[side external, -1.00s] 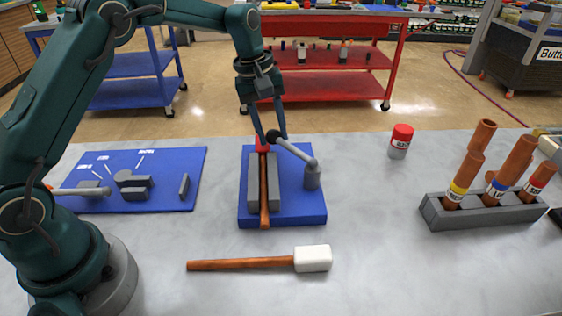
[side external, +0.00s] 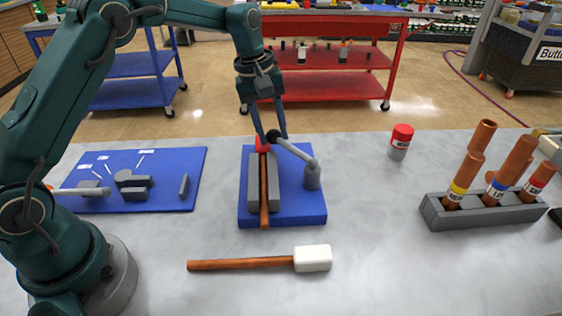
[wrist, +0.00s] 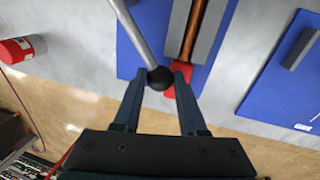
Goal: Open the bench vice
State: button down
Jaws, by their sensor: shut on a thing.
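The bench vice stands on a blue base (side external: 314,216) in the middle of the table. Its two grey jaws (side external: 252,196) lie on either side of a copper-brown rod (side external: 264,205) with a red end (side external: 261,144). A grey lever handle (side external: 298,153) runs from a grey post (side external: 312,177) to a black ball knob (side external: 272,136). My gripper (side external: 271,134) is shut on this knob, at the far end of the vice. In the wrist view the black knob (wrist: 160,78) sits between my two fingertips, with the grey lever (wrist: 133,35) leading away from it.
A white-headed mallet (side external: 312,258) lies in front of the vice. A blue board (side external: 160,200) with grey parts is at left. A red-capped can (side external: 401,140) and a grey rack (side external: 480,216) with copper tubes stand at right. Table between them is clear.

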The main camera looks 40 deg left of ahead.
jog(key=shift+w+d+m, duration=0.15)
jog(key=shift+w+m, duration=0.55)
jog(key=shift+w+d+m, duration=0.1)
jog(key=shift+w+m, duration=0.6)
jog(key=shift+c, duration=2.3)
grip_release()
jog(key=shift+s, duration=0.15)
